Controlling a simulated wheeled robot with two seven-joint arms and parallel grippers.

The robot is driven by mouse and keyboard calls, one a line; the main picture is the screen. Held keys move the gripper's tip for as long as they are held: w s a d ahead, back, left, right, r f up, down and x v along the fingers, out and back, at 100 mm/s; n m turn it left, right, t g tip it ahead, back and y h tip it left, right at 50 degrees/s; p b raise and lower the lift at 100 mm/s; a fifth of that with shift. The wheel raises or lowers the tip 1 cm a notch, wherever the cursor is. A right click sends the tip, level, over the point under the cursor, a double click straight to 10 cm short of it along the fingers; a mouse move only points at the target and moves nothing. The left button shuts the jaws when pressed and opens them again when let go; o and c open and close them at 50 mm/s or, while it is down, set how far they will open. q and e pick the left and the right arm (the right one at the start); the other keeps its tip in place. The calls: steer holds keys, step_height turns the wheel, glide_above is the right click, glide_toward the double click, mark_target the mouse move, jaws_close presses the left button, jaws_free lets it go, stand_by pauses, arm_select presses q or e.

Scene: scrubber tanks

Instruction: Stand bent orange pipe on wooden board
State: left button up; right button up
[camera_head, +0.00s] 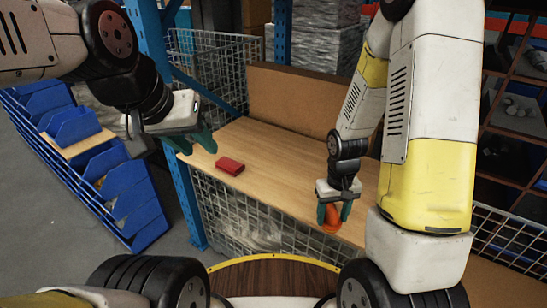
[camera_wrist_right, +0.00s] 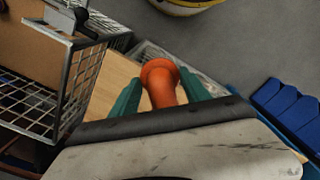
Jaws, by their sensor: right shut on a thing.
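The bent orange pipe (camera_head: 331,222) is at the front edge of the wooden board (camera_head: 265,160) in the head view. My right gripper (camera_head: 334,210) is shut on it from above. In the right wrist view the pipe (camera_wrist_right: 160,82) shows its round flared end between the two teal fingers. Its lower part and bend are hidden, and I cannot tell whether it touches the board. My left gripper (camera_head: 192,143) is open and empty, over the board's left end.
A small red box (camera_head: 230,166) lies on the board left of the pipe. A brown panel (camera_head: 300,105) rises along the back. A blue post (camera_head: 187,200) stands at the left end, with blue bins (camera_head: 125,195) beyond. The board's middle is clear.

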steer(key=shift+s+f, duration=0.15)
steer(key=shift+s, duration=0.35)
steer(key=w, duration=0.5)
steer(key=w+f, duration=0.1)
steer(key=w, duration=0.9)
steer(key=shift+d+f, duration=0.1)
steer(key=shift+f, duration=0.15)
steer(key=shift+w+f, duration=0.15)
steer(key=shift+f, duration=1.6)
steer(key=shift+f, duration=0.1)
steer(key=o, duration=1.4)
steer(key=shift+o, duration=0.2)
